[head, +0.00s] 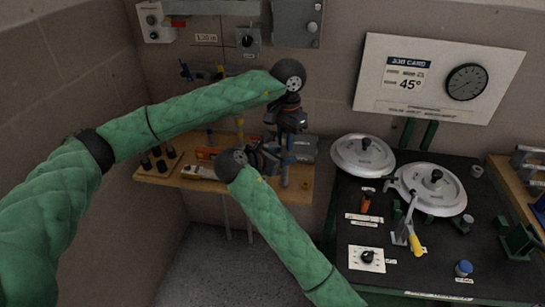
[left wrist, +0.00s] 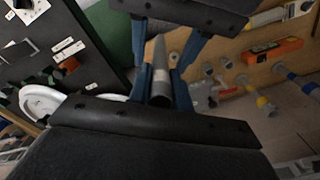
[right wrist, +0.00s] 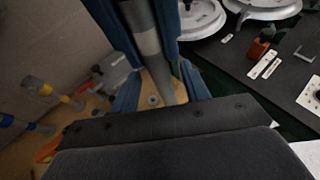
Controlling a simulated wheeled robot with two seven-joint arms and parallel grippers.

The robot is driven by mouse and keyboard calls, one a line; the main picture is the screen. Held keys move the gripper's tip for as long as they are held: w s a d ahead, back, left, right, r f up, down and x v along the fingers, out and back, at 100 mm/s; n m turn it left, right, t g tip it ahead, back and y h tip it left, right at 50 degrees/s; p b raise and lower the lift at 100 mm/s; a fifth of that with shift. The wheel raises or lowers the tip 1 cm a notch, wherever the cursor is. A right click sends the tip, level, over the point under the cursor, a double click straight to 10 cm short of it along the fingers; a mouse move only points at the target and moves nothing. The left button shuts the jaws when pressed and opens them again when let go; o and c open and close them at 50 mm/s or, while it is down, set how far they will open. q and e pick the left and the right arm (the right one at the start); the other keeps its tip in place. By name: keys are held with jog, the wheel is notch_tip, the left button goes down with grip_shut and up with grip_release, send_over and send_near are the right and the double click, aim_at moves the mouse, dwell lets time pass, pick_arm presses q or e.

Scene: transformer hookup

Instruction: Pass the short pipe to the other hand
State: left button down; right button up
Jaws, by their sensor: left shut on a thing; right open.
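The short pipe (head: 285,174) is grey with a lighter band and hangs roughly upright above the wooden bench. My left gripper (head: 288,135) is shut on its upper part; in the left wrist view the pipe (left wrist: 160,76) sits between the blue fingers. My right gripper (head: 284,160) is below the left one, reaching in from the side, and is open. In the right wrist view the pipe (right wrist: 159,60) runs down between its spread blue fingers (right wrist: 160,88). I cannot tell whether either right finger touches it.
The wooden bench (head: 215,185) behind holds an orange item (head: 208,153), black posts and other parts. To the right, a black table (head: 345,222) carries two round silver lids (head: 362,156) and a yellow-handled lever (head: 415,243).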

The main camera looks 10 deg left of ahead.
jog(key=shift+w+d+f, duration=0.25)
jog(key=shift+w+d, duration=0.15)
jog(key=shift+w, duration=0.05)
jog(key=shift+c, duration=0.5)
grip_shut()
pick_arm(q)
jog(key=c, duration=1.2)
grip_release()
jog(key=shift+r, duration=0.15)
